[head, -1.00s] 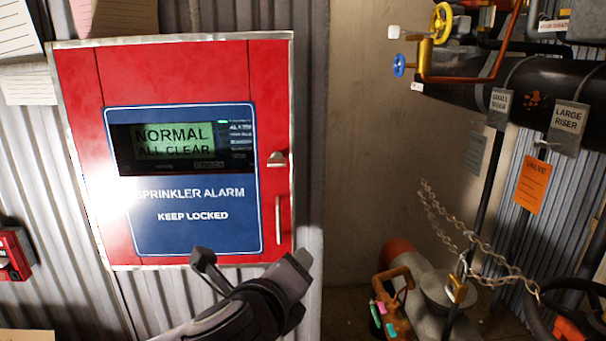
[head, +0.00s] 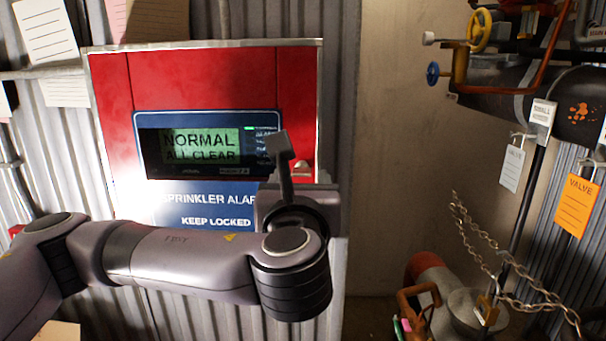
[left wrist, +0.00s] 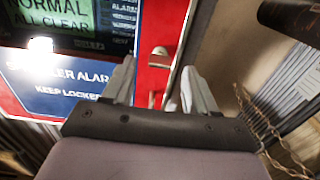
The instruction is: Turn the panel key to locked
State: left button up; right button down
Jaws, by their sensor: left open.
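The red alarm panel (head: 222,80) hangs on the corrugated wall in the head view, its screen (head: 198,145) reading "NORMAL ALL CLEAR" above a blue "KEEP LOCKED" plate. A small metal key or knob (head: 301,169) is on its right side, partly hidden by my gripper. My left gripper (head: 302,163) is open and empty in front of the panel's right edge. I cannot tell whether it touches anything. My right gripper is not in view.
At right are dark pipes with yellow and blue handwheels (head: 480,31), an orange valve tag (head: 577,205) and a hanging chain (head: 470,228). A red pipe fitting (head: 430,274) stands low there. The beige wall (head: 400,120) beside the panel is bare.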

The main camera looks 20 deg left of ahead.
aim_at(301, 175)
pick_arm(q)
jog(key=shift+x, duration=1.55)
jog(key=c, duration=1.1)
jog(key=shift+o, duration=0.2)
jog(key=shift+n, duration=0.4)
jog(key=n+b, duration=0.3)
jog(key=n, duration=1.4)
jog(key=shift+b, duration=0.3)
